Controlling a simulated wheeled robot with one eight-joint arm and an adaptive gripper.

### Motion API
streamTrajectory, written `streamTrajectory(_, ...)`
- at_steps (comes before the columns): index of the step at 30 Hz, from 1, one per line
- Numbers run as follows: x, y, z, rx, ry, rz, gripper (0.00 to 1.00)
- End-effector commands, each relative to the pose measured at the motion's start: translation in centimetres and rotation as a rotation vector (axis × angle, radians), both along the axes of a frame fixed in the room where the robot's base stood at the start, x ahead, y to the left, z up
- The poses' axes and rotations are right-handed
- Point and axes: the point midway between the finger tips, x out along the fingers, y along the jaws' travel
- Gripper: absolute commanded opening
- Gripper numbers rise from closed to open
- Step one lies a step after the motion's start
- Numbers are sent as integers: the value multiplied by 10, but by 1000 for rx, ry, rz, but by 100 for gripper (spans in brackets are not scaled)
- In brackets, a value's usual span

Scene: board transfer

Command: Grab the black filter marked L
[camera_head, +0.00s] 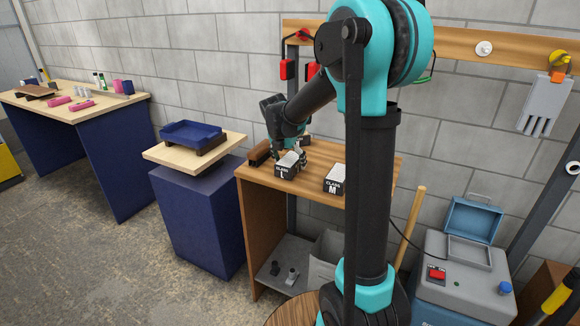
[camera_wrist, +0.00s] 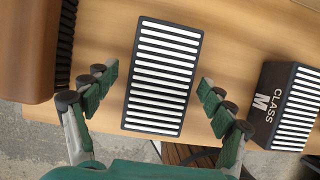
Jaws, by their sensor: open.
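The black filter marked L (camera_head: 285,172) stands on the wooden table, a black box with a white striped top. In the wrist view its striped top (camera_wrist: 163,78) lies between the two fingers, its L marking hidden. My gripper (camera_wrist: 158,85) is open, with green pads on either side of the filter and a visible gap at each side. In the head view my gripper (camera_head: 298,152) is low over the table at the filter. Whether the fingers reach below its top is hard to tell.
A black filter marked CLASS M (camera_head: 334,181) stands to the right on the same wooden table (camera_head: 322,156); it also shows in the wrist view (camera_wrist: 268,105). A brown block (camera_head: 259,153) is close on the left. A blue tray (camera_head: 190,134) sits on a separate stand farther left.

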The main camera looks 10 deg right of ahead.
Motion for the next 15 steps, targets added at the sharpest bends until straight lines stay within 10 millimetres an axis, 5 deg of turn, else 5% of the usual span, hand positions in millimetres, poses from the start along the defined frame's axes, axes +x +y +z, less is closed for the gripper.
streamTrajectory(10, 3, -2, -9, 0, 0, 0, 83)
streamTrajectory(15, 3, -2, -9, 0, 0, 0, 63)
